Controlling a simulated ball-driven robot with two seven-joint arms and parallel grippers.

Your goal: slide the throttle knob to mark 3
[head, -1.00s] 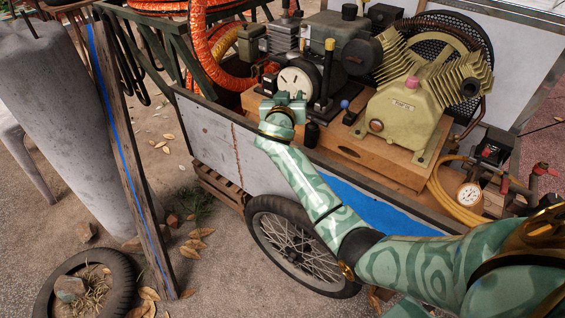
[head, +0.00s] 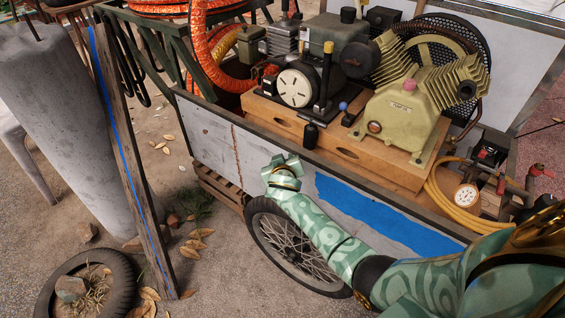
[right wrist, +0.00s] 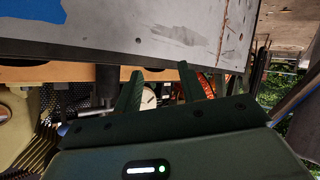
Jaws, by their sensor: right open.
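A black upright lever with a yellow top (head: 327,60) stands beside the engine's round white cover (head: 296,87). A small blue ball knob (head: 343,106) sits to its right on the wooden base. I cannot tell which is the throttle knob, and no number marks are legible. My right gripper (head: 282,163) is in front of the cart's side panel, below and apart from both. In the right wrist view it (right wrist: 160,75) is open and empty, with part of the white cover (right wrist: 149,98) showing between the fingers. My left gripper is not in view.
The cart's side panel (head: 205,135) and its top rail stand between my right gripper and the engine. The olive compressor (head: 402,105) is at right, with a gauge (head: 466,195) near it. An orange hose (head: 205,60) lies behind left. A spoked wheel (head: 290,245) is below.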

